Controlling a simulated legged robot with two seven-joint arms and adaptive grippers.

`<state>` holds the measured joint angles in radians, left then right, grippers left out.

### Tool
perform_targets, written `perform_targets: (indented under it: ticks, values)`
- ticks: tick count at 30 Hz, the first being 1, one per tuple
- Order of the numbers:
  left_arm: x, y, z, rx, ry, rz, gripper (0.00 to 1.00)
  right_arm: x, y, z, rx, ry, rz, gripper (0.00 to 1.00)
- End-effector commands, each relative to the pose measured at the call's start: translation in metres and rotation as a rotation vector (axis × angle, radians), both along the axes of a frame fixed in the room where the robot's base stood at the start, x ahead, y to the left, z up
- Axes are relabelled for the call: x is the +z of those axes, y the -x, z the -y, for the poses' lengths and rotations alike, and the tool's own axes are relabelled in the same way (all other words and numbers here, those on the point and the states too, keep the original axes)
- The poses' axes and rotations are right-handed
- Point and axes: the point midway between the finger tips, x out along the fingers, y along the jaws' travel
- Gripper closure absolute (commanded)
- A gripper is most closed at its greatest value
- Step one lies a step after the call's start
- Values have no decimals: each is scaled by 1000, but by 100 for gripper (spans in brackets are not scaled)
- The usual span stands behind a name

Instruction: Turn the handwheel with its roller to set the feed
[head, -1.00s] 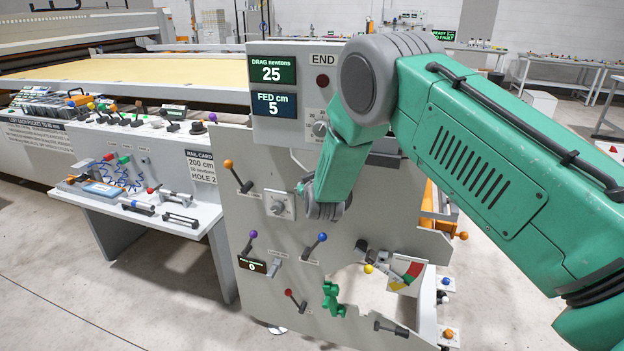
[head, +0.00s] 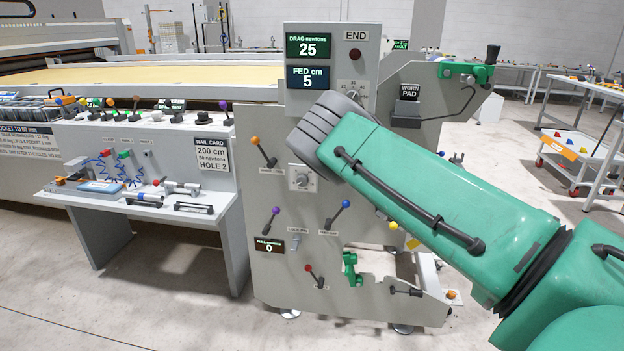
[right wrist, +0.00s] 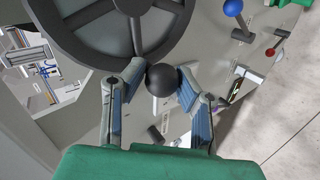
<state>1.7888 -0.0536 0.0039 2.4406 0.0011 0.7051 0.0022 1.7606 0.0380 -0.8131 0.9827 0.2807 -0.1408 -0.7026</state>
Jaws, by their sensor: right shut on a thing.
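The handwheel (right wrist: 72,47), a dark rim with spokes, fills the top of the right wrist view. A dark round knob (right wrist: 162,78) sits at its lower rim. My right gripper (right wrist: 162,88) is shut on this knob, with a finger on each side. In the head view my green right arm comes in from the right and covers the wheel and the gripper. The drag display (head: 309,46) reads 25 and the fed display (head: 310,77) reads 5. I cannot make out a separate roller. My left gripper is not in view.
The grey end panel (head: 275,226) carries an orange-knobbed lever (head: 256,141), a purple-knobbed lever (head: 273,215) and a blue-knobbed lever (head: 344,206). A bench with tools (head: 228,212) stands to the left. Open floor lies in front.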

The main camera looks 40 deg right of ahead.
Motion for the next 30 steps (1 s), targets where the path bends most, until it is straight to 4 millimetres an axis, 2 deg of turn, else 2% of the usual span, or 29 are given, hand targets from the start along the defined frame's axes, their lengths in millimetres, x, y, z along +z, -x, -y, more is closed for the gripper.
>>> perform_targets:
  ticks: [1, 6, 17, 30]
  values:
    - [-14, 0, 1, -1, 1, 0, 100, -10, -5, 0, 15, 35, -35, 100]
    - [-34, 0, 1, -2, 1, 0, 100, -20, -4, 7, 16, 138, -159, 100]
    - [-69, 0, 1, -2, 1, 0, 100, -38, 1, 10, 15, 364, -416, 100]
    - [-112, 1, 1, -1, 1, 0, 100, -59, 15, 22, 12, 633, -735, 100]
